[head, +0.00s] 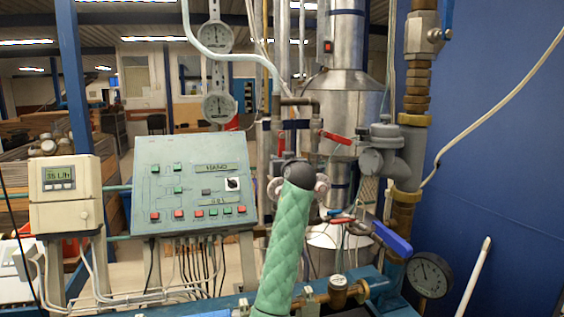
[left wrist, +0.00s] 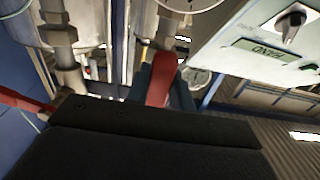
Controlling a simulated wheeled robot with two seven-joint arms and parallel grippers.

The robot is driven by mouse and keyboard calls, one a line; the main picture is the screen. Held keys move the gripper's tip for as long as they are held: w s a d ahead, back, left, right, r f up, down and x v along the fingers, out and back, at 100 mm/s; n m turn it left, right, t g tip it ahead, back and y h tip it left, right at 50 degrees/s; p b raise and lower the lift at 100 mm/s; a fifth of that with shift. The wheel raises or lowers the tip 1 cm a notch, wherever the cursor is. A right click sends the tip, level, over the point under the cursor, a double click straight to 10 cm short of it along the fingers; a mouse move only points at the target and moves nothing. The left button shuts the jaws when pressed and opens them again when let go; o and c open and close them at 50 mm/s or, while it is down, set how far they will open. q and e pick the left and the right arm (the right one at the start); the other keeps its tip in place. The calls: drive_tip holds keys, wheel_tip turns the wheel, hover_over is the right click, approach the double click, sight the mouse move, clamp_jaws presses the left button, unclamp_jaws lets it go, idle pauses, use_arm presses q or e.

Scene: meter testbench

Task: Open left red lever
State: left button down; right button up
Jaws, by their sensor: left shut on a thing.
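The left red lever (left wrist: 160,82) shows in the left wrist view, standing up between the fingers of my left gripper (left wrist: 165,88). The gripper is shut on it. A second red lever (head: 336,138) sticks out to the right of my arm in the head view; a red lever (left wrist: 22,99) also shows at the left edge of the left wrist view. My right gripper is in neither view.
A grey-green control panel (head: 192,190) stands left of my arm, with a flow display box (head: 65,190) beyond it. Pipes and a grey valve body (head: 385,155) crowd the right. Lower right are a blue lever (head: 392,238) and a pressure gauge (head: 430,273).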

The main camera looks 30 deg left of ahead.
use_arm(q)
drive_tip(key=c, duration=1.4)
unclamp_jaws()
drive_tip(key=shift+f, duration=0.1)
drive_tip(key=shift+o, duration=1)
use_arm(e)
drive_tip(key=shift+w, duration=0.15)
use_arm(q)
drive_tip(key=v, duration=0.8)
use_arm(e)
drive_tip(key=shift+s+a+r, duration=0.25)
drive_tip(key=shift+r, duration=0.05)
use_arm(q)
drive_tip(key=shift+a, duration=0.1)
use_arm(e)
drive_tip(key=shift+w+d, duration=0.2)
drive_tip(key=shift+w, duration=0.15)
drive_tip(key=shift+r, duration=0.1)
